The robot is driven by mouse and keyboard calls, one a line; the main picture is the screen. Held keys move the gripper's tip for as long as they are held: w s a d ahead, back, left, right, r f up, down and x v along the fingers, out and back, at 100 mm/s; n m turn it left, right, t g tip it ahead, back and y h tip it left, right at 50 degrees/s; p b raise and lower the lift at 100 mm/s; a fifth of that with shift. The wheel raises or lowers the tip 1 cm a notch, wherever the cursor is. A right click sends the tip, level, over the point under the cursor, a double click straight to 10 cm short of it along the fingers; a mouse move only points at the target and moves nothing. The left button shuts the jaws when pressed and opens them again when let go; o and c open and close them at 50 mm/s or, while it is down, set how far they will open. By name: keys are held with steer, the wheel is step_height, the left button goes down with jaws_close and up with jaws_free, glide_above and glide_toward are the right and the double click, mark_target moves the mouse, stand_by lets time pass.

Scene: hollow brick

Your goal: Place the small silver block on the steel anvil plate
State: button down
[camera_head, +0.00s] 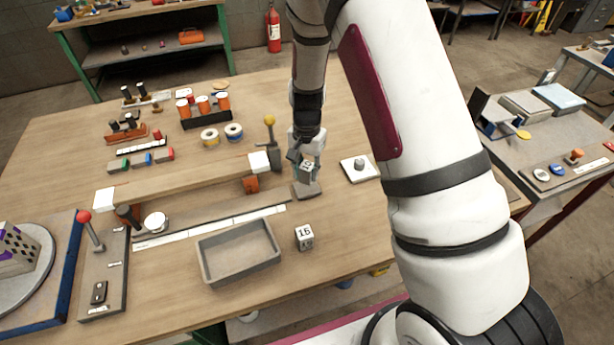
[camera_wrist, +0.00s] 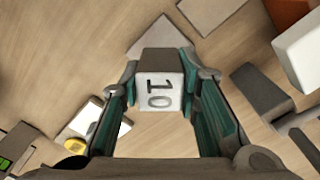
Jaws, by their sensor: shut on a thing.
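My gripper (camera_head: 306,168) is over the middle of the workbench, pointing down. It is shut on a small silver block (camera_wrist: 160,92), whose pale face reads "10" in the wrist view. In the head view the block (camera_head: 307,169) shows between the fingers. A grey-brown plate (camera_head: 306,191), which looks like the steel anvil plate, lies directly below the gripper. In the wrist view part of this plate (camera_wrist: 165,35) shows behind the block, and the block hides the rest. The block appears to be above the plate, but I cannot tell the gap.
A second block (camera_head: 304,237) with a number stands in front of the plate, beside a grey tray (camera_head: 240,252). A lever with a yellow ball (camera_head: 269,121) stands close behind on the left.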

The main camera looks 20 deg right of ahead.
steer(key=shift+f, duration=1.45)
steer(key=shift+f, duration=0.15)
steer(key=c, duration=1.2)
jaws_free()
step_height(320, 180, up, 12)
steer(key=shift+r+b, duration=0.1)
steer(key=shift+b, duration=0.3)
step_height(320, 180, up, 9)
steer(key=n+t, duration=0.1)
steer(key=n, duration=0.1)
glide_above(306, 177)
steer(key=s, duration=0.2)
steer(key=s+r+n+t, duration=0.3)
steer(key=s+r+n, duration=0.1)
steer(key=s+r, duration=0.95)
steer(key=s+d+r+n+t, duration=0.1)
steer(key=s+n, duration=0.2)
steer(key=s, duration=0.6)
steer(key=shift+s, duration=0.25)
steer(key=shift+r, duration=0.1)
